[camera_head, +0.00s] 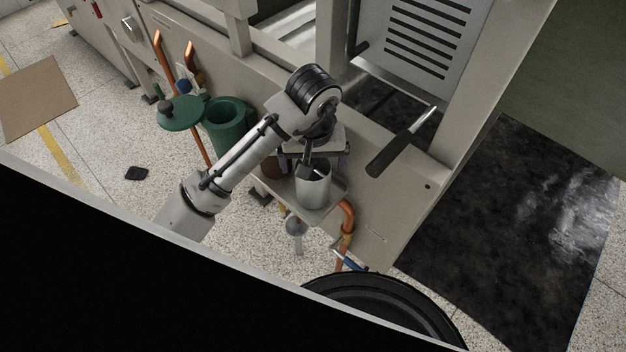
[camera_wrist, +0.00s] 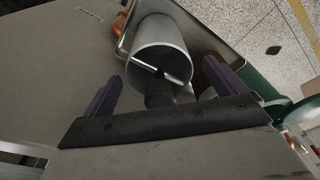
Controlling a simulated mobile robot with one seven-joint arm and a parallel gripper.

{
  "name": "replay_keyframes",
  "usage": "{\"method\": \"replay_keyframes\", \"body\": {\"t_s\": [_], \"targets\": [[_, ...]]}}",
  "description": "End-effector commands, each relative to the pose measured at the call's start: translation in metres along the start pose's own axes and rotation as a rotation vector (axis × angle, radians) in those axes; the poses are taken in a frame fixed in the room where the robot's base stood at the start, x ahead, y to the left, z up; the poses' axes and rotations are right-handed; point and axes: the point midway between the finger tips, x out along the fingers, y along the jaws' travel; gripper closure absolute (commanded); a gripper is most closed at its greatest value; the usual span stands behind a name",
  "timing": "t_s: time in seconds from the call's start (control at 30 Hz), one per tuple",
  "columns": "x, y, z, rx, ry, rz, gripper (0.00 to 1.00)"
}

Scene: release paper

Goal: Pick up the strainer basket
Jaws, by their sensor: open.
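The strainer basket (camera_head: 313,187) is a grey, open-topped cylinder standing in a small metal tray (camera_head: 335,204) at the machine's side. In the wrist view the basket (camera_wrist: 163,42) shows its open mouth, with a light crossbar and a dark handle (camera_wrist: 160,92) rising toward me. My gripper (camera_head: 311,160) is above the basket. In the wrist view its two purple fingers (camera_wrist: 162,72) stand apart, one on each side of the handle. I cannot tell whether either finger touches it.
A dark-handled tool (camera_head: 390,150) lies on the ledge to the right. A green canister (camera_head: 228,128) with its lid (camera_head: 181,113) swung aside stands left of my arm. An orange pipe (camera_head: 348,215) runs beside the tray. A black round bin (camera_head: 385,300) is below.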

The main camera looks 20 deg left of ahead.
Motion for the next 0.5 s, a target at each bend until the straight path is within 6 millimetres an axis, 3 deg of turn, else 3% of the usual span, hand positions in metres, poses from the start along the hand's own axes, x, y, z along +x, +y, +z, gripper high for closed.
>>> {"method": "replay_keyframes", "body": {"t_s": [0.3, 0.5], "targets": [[0.008, -0.0002, -0.0001, 0.0, 0.001, -0.001, 0.04], [0.0078, -0.0001, -0.0001, 0.0, 0.001, 0.0, 0.29]]}}
